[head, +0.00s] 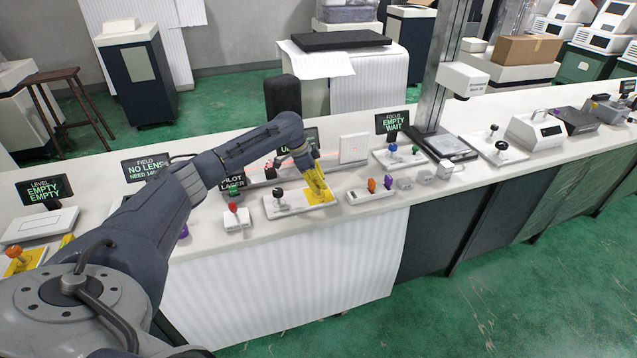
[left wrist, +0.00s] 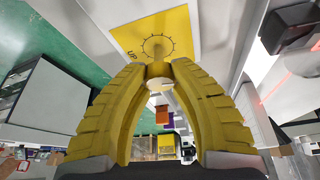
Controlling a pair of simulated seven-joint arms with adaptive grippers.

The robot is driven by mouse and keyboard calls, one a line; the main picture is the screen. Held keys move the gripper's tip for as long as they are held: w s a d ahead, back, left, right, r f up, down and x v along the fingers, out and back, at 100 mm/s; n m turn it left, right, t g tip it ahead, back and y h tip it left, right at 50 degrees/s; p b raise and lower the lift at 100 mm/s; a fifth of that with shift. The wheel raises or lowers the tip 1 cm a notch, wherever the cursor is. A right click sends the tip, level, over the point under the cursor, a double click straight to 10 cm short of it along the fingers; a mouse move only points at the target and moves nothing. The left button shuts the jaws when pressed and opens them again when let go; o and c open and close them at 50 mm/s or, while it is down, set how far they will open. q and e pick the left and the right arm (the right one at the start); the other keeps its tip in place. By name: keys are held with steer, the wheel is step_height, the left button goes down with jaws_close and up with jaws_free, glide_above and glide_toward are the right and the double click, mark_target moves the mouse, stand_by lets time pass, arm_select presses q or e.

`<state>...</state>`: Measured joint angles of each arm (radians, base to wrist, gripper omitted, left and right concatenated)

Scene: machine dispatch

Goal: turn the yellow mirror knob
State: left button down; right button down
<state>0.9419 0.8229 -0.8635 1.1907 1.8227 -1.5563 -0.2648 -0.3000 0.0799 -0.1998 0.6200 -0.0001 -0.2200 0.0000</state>
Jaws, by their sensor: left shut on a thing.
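The yellow mirror knob (left wrist: 160,84) shows in the left wrist view between my fingertips, on a thin stem above a yellow plate (left wrist: 178,22) marked with a dial of ticks. In the head view this yellow plate (head: 327,197) lies at the right end of a white base on the bench, and my fingers hide the knob. My left gripper (head: 319,190) has yellow fingers pointing down over the plate. It also shows in the left wrist view (left wrist: 159,68), shut on the knob. My right gripper is not in view.
A black-topped knob (head: 280,194) stands on the same base, just left. A red-topped lever (head: 234,211) is farther left. Orange (head: 372,185) and purple (head: 387,182) knobs stand to the right. Small display signs (head: 233,183) rise behind. The bench front edge is near.

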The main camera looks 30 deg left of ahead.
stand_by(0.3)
arm_select(q)
steer(key=shift+d, duration=0.1)
steer(key=c, duration=1)
jaws_free()
steer(key=v, duration=1.2)
